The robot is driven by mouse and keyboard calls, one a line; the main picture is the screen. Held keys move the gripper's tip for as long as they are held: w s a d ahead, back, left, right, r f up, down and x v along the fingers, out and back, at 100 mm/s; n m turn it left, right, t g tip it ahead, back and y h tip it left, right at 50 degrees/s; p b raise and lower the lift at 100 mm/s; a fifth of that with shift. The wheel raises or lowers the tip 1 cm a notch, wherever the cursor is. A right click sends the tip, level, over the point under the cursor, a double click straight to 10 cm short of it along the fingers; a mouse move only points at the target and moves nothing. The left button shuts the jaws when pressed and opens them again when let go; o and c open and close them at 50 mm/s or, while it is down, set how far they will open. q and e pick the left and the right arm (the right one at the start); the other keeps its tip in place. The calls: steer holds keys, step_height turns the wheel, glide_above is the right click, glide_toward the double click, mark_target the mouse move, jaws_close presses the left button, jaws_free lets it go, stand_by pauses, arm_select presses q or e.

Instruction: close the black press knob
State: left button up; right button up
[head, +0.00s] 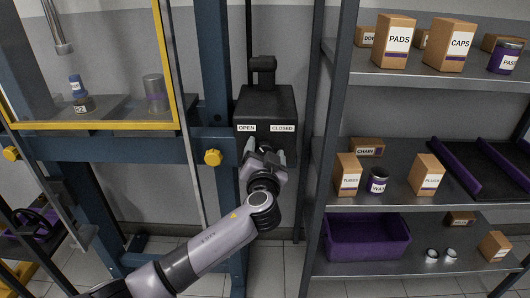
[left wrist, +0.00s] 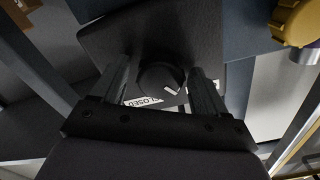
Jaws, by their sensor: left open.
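The black press knob (left wrist: 158,80) is round and sits on the black control box (head: 265,103). In the left wrist view its white mark points down and right, on the side away from the CLOSED label (left wrist: 142,102). In the head view the box carries an OPEN label (head: 246,128) at left and a CLOSED label at right, and my gripper largely hides the knob. My left gripper (head: 264,152) is open, its fingers (left wrist: 162,82) on either side of the knob. Contact with it cannot be told. My right gripper is not in view.
A yellow knob (head: 213,157) sits on the blue press frame (head: 170,148) left of the box. A yellow-edged clear guard (head: 100,124) is further left. A grey shelf rack (head: 420,80) with boxes, cans and a purple bin (head: 366,240) stands close on the right.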

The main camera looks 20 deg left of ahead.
arm_select(q)
steer(key=c, duration=1)
steer(key=shift+c, duration=0.2)
steer(key=shift+m, duration=0.4)
steer(key=m+p, duration=0.1)
steer(key=m, duration=0.3)
steer(key=shift+m, duration=0.4)
steer(key=m+p, duration=0.1)
steer(key=m, duration=0.1)
steer(key=shift+m, duration=0.4)
steer(key=shift+m+p, duration=0.4)
steer(key=shift+m, duration=0.8)
steer(key=shift+m+p, duration=0.55)
steer(key=shift+m, duration=0.95)
steer(key=shift+f, duration=0.1)
